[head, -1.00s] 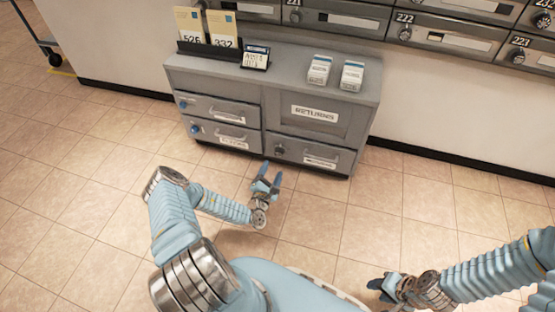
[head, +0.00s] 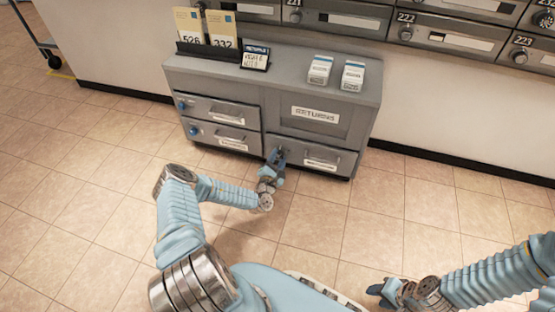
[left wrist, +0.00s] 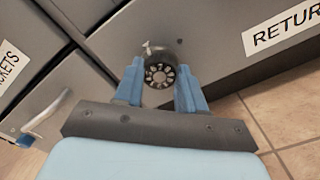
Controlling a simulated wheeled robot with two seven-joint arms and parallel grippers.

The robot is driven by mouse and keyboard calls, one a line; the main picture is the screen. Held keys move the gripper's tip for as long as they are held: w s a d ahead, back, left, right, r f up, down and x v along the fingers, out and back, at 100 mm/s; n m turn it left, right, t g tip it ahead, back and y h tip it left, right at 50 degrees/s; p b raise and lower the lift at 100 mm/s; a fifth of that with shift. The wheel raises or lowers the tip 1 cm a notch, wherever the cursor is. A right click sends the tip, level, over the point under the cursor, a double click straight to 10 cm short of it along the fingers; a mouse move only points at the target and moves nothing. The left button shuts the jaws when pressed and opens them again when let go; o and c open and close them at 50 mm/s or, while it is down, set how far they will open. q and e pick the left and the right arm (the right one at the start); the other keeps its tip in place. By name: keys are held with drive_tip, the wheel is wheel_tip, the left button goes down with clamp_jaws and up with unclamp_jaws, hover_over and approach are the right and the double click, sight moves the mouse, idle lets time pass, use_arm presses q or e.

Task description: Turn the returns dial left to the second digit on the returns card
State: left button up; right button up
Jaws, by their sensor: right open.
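The returns dial (left wrist: 160,75) is a small dark round knob with pale digits around its face, on the grey drawer front below the RETURNS panel. A small light pointer mark sits above it. My left gripper (head: 276,156) is at the dial, and in the left wrist view its blue fingers (left wrist: 160,82) stand on either side of the knob, close against its edges. In the head view the gripper hides most of the dial. A small dark-headed card (head: 256,58) with handwriting stands on the cabinet top; its writing is too small to read. My right gripper (head: 380,290) is open and empty, low at right.
The grey cabinet (head: 225,77) stands against the wall, with yellow cards (head: 222,29) in a dark holder and two white boxes (head: 320,69) (head: 353,75) on top. Left drawers have blue knobs (head: 193,131). Mailboxes (head: 448,33) line the wall. The tiled floor in front is clear.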

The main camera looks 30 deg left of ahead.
use_arm(q)
drive_tip(key=c, duration=0.4)
drive_tip(key=shift+o, duration=0.2)
